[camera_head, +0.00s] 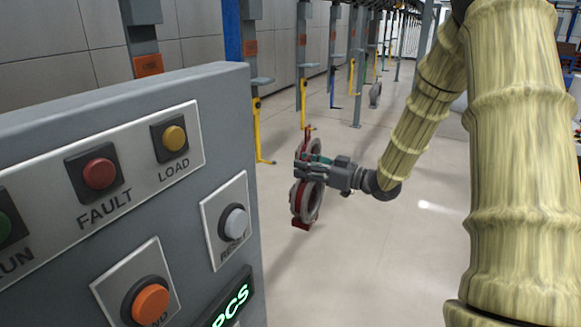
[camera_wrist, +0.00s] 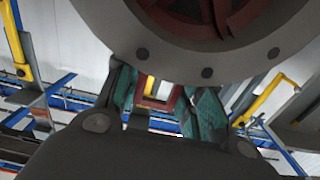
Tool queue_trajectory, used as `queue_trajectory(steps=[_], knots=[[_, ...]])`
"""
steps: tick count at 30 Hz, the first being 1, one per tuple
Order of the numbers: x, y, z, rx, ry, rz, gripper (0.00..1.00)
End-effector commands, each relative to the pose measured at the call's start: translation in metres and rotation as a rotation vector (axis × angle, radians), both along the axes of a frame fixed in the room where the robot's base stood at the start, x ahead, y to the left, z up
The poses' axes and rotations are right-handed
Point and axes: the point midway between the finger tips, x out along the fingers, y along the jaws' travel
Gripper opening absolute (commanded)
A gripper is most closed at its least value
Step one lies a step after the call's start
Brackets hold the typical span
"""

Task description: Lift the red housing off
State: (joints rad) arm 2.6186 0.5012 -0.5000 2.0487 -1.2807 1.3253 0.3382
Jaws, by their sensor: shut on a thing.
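The red housing (camera_head: 302,223) shows in the head view with large round grey flanges, in front of my gripper (camera_head: 312,168). In the wrist view a grey flange with dark bolt holes (camera_wrist: 210,58) fills the top, with red inside it. My gripper (camera_wrist: 165,95), with green finger pads, is shut on a red part of the housing between the fingers. A red piece rises above the flanges in the head view. Whether a hook still touches the housing cannot be told.
A grey control panel (camera_head: 226,130) with buttons fills the left foreground. Yellow hooks (camera_head: 259,130) hang from the conveyor in a row behind the housing. A grey part (camera_head: 375,94) hangs farther back. The floor (camera_head: 400,260) between panel and arm is clear.

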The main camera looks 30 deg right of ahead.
Motion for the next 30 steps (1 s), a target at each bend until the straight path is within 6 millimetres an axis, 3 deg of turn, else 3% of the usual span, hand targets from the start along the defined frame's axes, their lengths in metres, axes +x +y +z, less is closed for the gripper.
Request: queue_trajectory(steps=[6, 12, 30], knots=[[-0.022, -0.013, 0.002, 0.000, -0.004, 0.001, 0.00], [-0.031, -0.018, 0.002, 0.002, -0.005, 0.001, 0.00], [-0.033, -0.019, -0.012, 0.000, -0.004, 0.002, 0.00]])
